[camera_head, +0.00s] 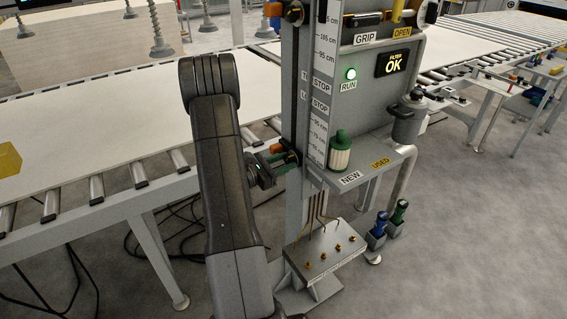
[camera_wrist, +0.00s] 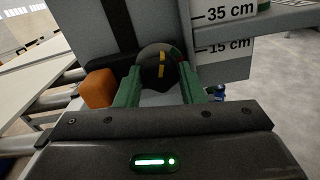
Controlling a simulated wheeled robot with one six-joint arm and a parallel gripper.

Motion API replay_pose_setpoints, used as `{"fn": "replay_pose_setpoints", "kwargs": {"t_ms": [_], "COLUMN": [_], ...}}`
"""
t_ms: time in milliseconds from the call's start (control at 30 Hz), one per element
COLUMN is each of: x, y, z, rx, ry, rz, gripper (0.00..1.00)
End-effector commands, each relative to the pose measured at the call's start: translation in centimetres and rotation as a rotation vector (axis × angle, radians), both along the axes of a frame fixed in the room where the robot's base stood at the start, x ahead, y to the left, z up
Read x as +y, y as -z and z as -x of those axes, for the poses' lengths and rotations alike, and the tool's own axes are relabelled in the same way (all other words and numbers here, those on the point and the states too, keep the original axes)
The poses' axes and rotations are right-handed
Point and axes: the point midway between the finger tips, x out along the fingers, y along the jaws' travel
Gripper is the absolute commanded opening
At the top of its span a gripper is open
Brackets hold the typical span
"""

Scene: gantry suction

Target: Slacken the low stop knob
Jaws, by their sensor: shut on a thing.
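The low stop knob (camera_wrist: 160,66) is round and dark with a yellow mark on its face. In the wrist view it sits between the two green fingers of my gripper (camera_wrist: 161,78), which are shut on it from both sides. An orange block (camera_wrist: 98,88) is just left of the knob. In the head view my gripper (camera_head: 287,163) reaches the lower part of the grey post, beside the orange block (camera_head: 278,148). The knob is mostly hidden there by the fingers and post.
A similar upper knob (camera_head: 294,13) is high on the post. A green-topped white filter (camera_head: 340,150) stands on the shelf marked NEW and USED. A metal plate with brass pieces (camera_head: 324,255) is below. A roller conveyor (camera_head: 92,188) with a pale board lies left.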

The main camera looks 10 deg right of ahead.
Motion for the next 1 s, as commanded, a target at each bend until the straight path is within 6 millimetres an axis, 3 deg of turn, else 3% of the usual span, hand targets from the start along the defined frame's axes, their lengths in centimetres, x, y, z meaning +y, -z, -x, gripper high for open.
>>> {"fn": "replay_pose_setpoints", "kwargs": {"t_ms": [500, 533, 633, 1000], "x": [0.01, 0.01, 0.01, 0.48], "y": [0.01, 0.01, 0.01, 0.04], "z": [-0.01, -0.01, -0.01, 0.09], "rx": [0.023, 0.023, 0.023, 0.022], "ry": [0.000, 0.000, 0.000, -0.002], "rz": [0.007, 0.007, 0.007, 0.007], "gripper": [0.13, 0.39, 0.57, 0.57]}}
